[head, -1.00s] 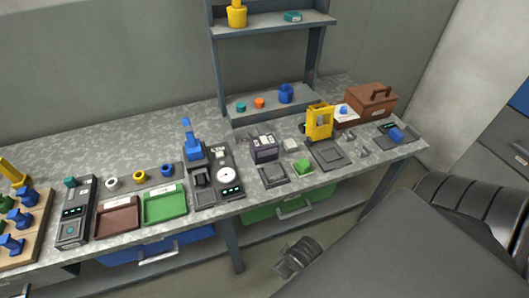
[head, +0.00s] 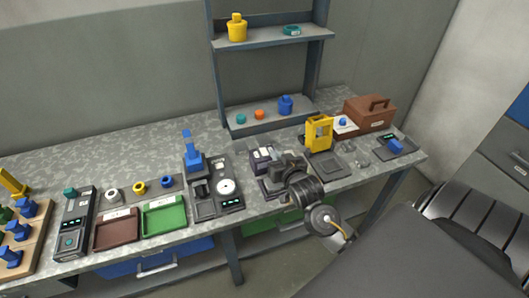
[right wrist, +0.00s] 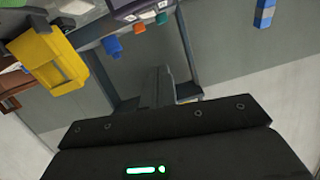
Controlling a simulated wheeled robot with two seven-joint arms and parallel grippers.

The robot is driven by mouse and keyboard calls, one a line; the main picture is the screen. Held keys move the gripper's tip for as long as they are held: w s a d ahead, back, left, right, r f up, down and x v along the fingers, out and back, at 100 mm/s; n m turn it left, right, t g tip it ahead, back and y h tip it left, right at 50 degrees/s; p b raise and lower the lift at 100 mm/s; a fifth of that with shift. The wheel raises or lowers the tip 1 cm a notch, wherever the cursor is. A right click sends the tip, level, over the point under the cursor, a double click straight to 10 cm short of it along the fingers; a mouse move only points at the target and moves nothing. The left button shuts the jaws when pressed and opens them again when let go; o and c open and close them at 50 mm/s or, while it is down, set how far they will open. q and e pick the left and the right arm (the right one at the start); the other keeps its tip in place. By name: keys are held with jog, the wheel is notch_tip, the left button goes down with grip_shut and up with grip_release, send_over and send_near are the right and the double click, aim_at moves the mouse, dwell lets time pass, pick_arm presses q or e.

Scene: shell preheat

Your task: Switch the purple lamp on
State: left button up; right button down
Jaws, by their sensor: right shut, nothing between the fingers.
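A dark box with a purplish front (head: 262,157) and pale labels on top stands mid-bench; its purple side and a white label also show in the right wrist view (right wrist: 128,10). I cannot make out whether a lamp on it is lit. My right gripper (head: 267,178) is shut and empty, just in front of this box and close to it in the head view. It hides the box's lower part and the pads before it. Contact cannot be told. In the right wrist view the closed fingers (right wrist: 158,78) point toward the shelf side. My left gripper is not in view.
A yellow frame device (head: 319,133) stands right of the box, with a brown toolbox (head: 370,112) beyond. A scale-like device with a blue lever (head: 192,150) is on the left. A shelf (head: 300,117) with small cylinders rises behind. Green (head: 165,217) and brown (head: 116,232) trays lie further left.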

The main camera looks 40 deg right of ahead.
jog(key=p, duration=0.2)
send_over(264, 158)
jog(key=shift+d+f, duration=0.2)
jog(key=shift+f, duration=0.35)
jog(key=shift+d+f, duration=0.15)
jog(key=shift+f, duration=0.35)
notch_tip(264, 158, down, 3)
jog(key=shift+a+f+p, duration=0.1)
jog(key=shift+a+p, duration=0.05)
jog(key=shift+p, duration=0.4)
jog(key=shift+f, duration=0.55)
jog(key=shift+a, duration=0.1)
